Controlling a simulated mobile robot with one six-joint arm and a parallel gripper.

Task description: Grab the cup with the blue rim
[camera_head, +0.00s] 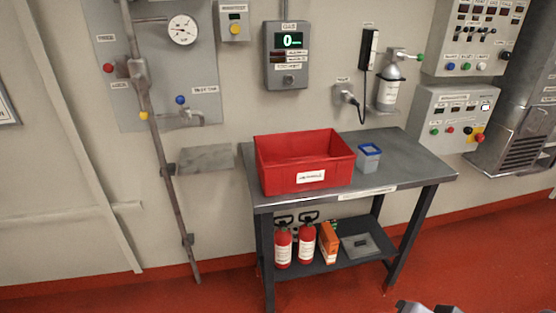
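The cup with the blue rim (368,160) is a small, squarish, pale grey-blue container. It stands upright on the grey metal table (412,168), just right of the red bin and close to its right wall. The cup's blue rim faces up, and its inside is barely visible. Grey metallic parts, apparently the tip of my gripper (428,307), just show at the bottom edge, right of centre. They are well apart from the cup in the picture. Most of the gripper is cut off, so its opening cannot be judged.
A labelled red bin (285,179) fills the table's left and middle. The lower shelf holds two red extinguishers (283,250), an orange box (328,242) and a flat grey item (360,245). A wall-mounted bottle (389,92) hangs behind the table. The tabletop's right side is clear.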

